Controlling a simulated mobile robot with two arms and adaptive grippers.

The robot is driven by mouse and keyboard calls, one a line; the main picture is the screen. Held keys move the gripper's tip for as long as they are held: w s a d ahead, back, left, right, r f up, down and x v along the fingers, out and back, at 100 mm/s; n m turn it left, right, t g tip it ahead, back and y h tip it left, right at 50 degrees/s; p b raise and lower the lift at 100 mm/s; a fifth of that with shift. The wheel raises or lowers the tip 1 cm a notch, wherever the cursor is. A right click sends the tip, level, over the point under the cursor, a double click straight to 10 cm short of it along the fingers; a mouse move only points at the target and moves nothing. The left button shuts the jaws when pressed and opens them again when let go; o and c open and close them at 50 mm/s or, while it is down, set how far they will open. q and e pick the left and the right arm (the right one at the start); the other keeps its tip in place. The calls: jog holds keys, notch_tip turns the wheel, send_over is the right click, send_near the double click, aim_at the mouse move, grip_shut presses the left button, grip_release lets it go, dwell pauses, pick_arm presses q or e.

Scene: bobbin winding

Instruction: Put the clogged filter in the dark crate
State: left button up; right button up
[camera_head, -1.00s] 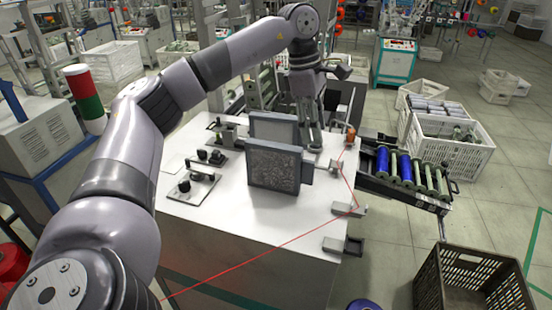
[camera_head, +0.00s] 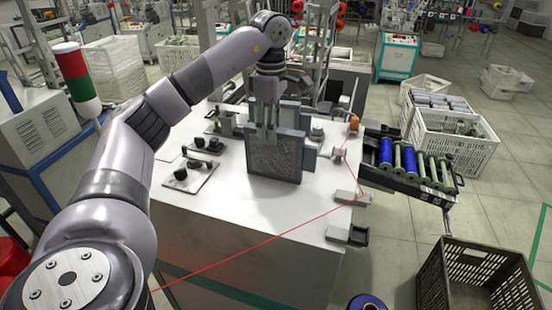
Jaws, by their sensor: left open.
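The clogged filter (camera_head: 275,158), a grey framed panel with a dark mottled face, stands upright on the white machine top (camera_head: 240,215). My left gripper (camera_head: 262,138) points down at the filter's top edge, its fingers overlapping the upper part of the panel in the picture. It is open; I cannot tell whether a finger touches the panel. Another grey panel (camera_head: 296,112) shows partly behind the filter and gripper. The dark crate (camera_head: 430,285) stands on the floor at the lower right, and its visible inside looks empty. My right gripper is out of view.
A rack of blue and green bobbins (camera_head: 405,165) sticks out from the machine's right side. White crates (camera_head: 455,150) stand beyond it. Small black-knobbed fixtures (camera_head: 190,175) sit left of the filter. A red thread (camera_head: 260,238) runs across the machine's front.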

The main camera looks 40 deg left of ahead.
aim_at(280, 156)
pick_arm(q)
jog(key=shift+d+f+p, duration=0.1)
jog(key=shift+f+p, duration=0.35)
jog(key=shift+f, duration=0.15)
notch_tip(280, 156, down, 4)
jog(key=shift+d+f+p, duration=0.1)
jog(key=shift+p, duration=0.5)
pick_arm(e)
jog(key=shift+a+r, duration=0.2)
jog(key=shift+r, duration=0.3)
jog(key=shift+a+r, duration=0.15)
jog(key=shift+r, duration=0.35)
pick_arm(q)
jog(key=shift+c, duration=0.4)
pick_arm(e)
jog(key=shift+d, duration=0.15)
pick_arm(q)
jog(key=shift+c, duration=0.6)
grip_shut()
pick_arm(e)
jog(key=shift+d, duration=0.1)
